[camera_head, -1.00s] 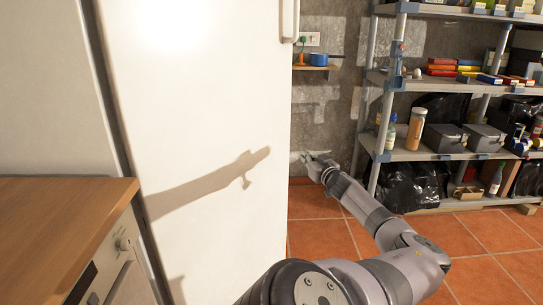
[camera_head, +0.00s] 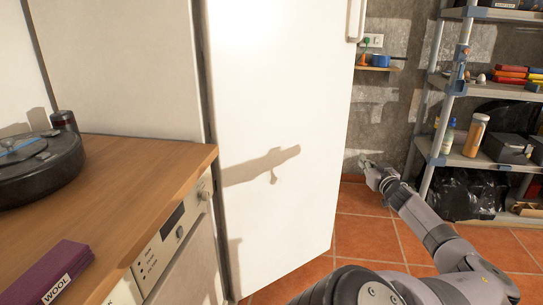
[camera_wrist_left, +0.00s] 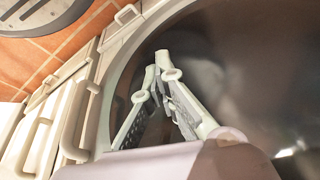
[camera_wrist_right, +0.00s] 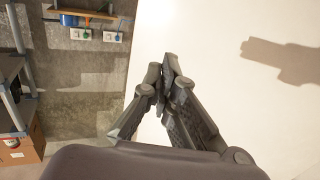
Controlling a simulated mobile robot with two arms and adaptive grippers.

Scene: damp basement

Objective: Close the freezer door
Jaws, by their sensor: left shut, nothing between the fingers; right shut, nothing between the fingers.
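The white freezer door (camera_head: 285,125) stands in the middle of the head view, with a dark seam along its left side. Its handle (camera_head: 356,22) is at the upper right edge. The door also fills the right of the right wrist view (camera_wrist_right: 235,110). My right gripper (camera_head: 368,165) is just right of the door's free edge in the head view; in its wrist view (camera_wrist_right: 168,68) it is shut and empty, overlapping that edge. Contact cannot be told. My left gripper (camera_wrist_left: 160,65) is shut and empty, outside the head view, before a dark curved surface.
A wooden counter (camera_head: 130,165) with a black round device (camera_head: 38,165) and a purple wool box (camera_head: 55,272) is at the left, above a white appliance (camera_head: 175,245). A shelf rack (camera_head: 455,75) stands at the right. Tiled floor (camera_head: 365,235) lies between door and rack.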

